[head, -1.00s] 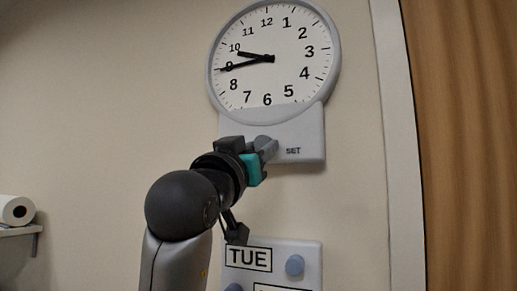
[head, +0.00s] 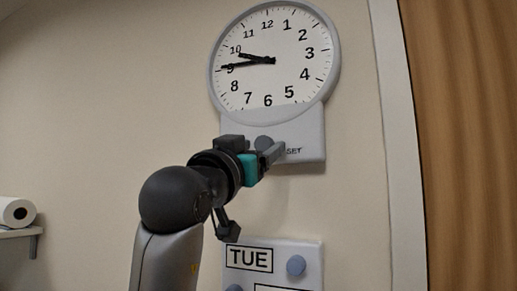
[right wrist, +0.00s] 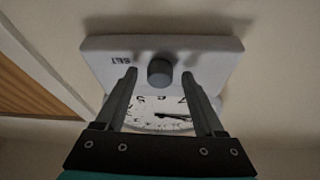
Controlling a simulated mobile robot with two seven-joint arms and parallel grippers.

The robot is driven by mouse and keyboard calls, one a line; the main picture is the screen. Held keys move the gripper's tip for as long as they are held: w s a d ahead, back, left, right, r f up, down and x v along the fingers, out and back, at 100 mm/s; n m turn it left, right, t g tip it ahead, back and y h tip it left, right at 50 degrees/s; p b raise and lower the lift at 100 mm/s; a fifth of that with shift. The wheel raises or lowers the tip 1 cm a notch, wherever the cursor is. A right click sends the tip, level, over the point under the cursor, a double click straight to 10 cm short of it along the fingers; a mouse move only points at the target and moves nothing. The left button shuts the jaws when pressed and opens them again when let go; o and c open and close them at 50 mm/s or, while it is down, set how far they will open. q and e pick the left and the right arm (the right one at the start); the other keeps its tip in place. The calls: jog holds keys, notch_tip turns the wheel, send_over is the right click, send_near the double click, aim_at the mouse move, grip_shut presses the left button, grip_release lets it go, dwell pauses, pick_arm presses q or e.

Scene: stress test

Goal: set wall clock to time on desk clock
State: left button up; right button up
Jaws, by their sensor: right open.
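The wall clock (head: 290,82) is white-faced with a grey rim and hangs upright. Its short hand points just short of 10 and its long hand just past 9. Below the face, its grey panel (head: 310,133) carries a round grey knob (head: 264,142) and the word SET, partly covered by a finger. My right gripper (head: 270,150) is at the knob. In the right wrist view, the open fingers (right wrist: 159,74) stand either side of the knob (right wrist: 161,72), with a gap on each side. The desk clock and my left gripper are not in view.
A panel reading TUE (head: 249,258) with round blue-grey buttons (head: 296,265) is on the wall below. A wooden door (head: 460,140) with a pale frame is at the right. A paper roll (head: 16,212) lies on a small shelf at the far left.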

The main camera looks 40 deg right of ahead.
jog(key=b+v, duration=0.6)
jog(key=v, duration=0.9)
jog(key=shift+a, duration=0.1)
